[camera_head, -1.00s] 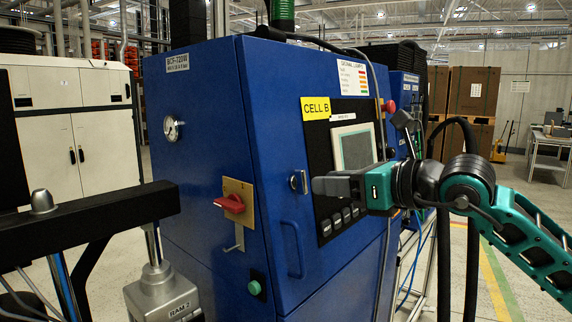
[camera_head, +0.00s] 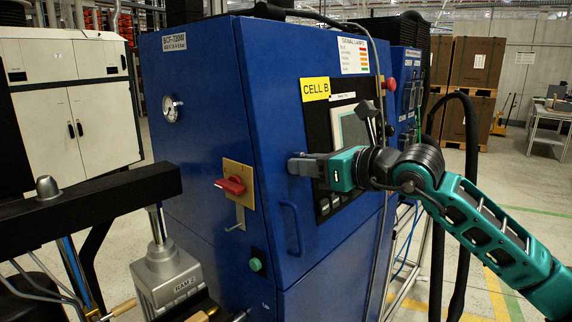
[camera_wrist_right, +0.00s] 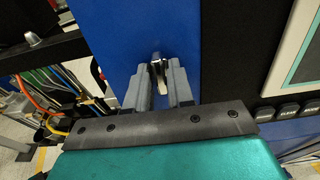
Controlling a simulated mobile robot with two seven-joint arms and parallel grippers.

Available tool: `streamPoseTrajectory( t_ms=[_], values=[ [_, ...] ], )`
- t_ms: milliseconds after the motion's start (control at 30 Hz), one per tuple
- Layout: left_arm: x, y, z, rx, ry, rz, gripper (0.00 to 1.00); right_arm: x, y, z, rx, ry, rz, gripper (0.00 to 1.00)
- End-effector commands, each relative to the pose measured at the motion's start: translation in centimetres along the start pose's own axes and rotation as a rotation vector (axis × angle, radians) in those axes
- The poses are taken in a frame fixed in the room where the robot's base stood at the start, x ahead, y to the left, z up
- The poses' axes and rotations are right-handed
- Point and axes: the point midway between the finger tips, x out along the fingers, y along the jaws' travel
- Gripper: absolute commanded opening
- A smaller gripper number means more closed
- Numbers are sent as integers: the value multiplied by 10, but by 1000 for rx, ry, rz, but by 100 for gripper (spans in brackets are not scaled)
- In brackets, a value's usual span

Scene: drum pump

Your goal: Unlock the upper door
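The blue cabinet (camera_head: 215,130), labelled CELL B, fills the middle of the head view. Its upper door (camera_head: 275,110) is flush with the front and has a blue pull handle (camera_head: 292,228). My right gripper (camera_head: 291,165) is at the door front, where the small metal lock is; my fingertips hide the lock in the head view. In the right wrist view, the silver lock piece (camera_wrist_right: 158,73) stands between the two grey fingers of my right gripper (camera_wrist_right: 159,76). The fingers are a narrow gap apart around it; firm contact is not clear. My left gripper is not in view.
A red rotary switch (camera_head: 231,186) and a green button (camera_head: 256,265) are on the cabinet's left part. A screen panel (camera_head: 350,128) is right of the lock, close to my gripper. A black crossbar (camera_head: 90,205) and the RAM 2 unit (camera_head: 170,278) stand in the left foreground.

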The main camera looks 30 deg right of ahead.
Motion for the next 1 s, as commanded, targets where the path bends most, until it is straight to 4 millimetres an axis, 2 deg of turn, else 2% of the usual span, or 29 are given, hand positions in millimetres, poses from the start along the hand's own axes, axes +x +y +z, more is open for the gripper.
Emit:
streamPoseTrajectory(
  t_ms=[33,200,367,633,900,1000],
  values=[
    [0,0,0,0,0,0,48,0,0,0,0,0,0,17],
    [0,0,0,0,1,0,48,0,0,0,0,0,0,1],
    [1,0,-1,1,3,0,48,0,0,0,31,-1,1,0],
    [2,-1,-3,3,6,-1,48,0,0,1,335,-2,1,0],
    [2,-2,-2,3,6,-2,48,0,0,0,354,-1,-1,0],
    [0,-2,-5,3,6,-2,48,0,0,2,426,-2,2,0]
  ],
)
